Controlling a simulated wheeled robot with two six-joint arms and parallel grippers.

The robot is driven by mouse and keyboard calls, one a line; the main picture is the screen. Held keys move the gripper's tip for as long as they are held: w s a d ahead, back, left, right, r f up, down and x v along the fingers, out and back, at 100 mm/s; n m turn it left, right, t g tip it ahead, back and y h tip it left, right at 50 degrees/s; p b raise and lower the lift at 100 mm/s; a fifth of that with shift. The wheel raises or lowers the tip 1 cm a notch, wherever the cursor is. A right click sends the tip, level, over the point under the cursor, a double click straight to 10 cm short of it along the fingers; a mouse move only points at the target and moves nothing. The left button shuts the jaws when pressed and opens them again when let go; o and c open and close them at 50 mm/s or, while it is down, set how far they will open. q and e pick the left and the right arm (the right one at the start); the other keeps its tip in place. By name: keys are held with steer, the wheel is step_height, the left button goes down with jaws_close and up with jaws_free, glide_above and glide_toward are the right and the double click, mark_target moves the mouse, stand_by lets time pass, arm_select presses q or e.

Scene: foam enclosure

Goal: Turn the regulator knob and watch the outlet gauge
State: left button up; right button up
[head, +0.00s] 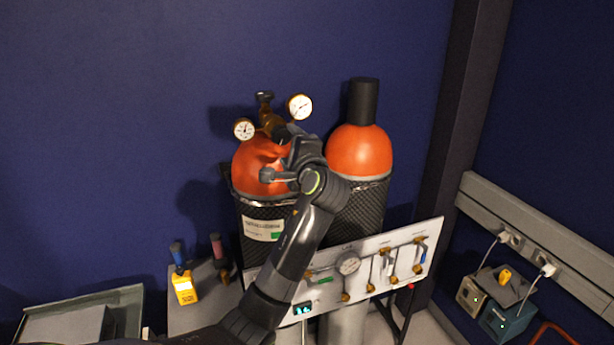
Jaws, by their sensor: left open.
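A brass regulator (269,117) sits on top of the left orange cylinder (252,172). It carries two round white gauges, one at left (243,129) and one at upper right (300,106). Their readings are too small to make out, and I cannot tell which is the outlet gauge. A dark handle (264,96) tops the brass stem. My left gripper (275,154) is open in front of the cylinder's shoulder, just below the regulator. The regulator's front is partly behind the gripper, so I cannot pick out its knob or tell whether I touch it. My right gripper is not in view.
A second orange cylinder (359,152) with a black cap stands close at right. A white panel (437,236) with valves and a gauge stands below, in front of the cylinders. A yellow handheld meter (184,288) is at lower left. Blue walls close the back and right.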

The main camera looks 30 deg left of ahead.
arm_select(q)
steer(key=b+v, duration=0.4)
steer(key=v, duration=0.7)
steer(key=shift+d, duration=0.2)
steer(key=shift+s, duration=0.1)
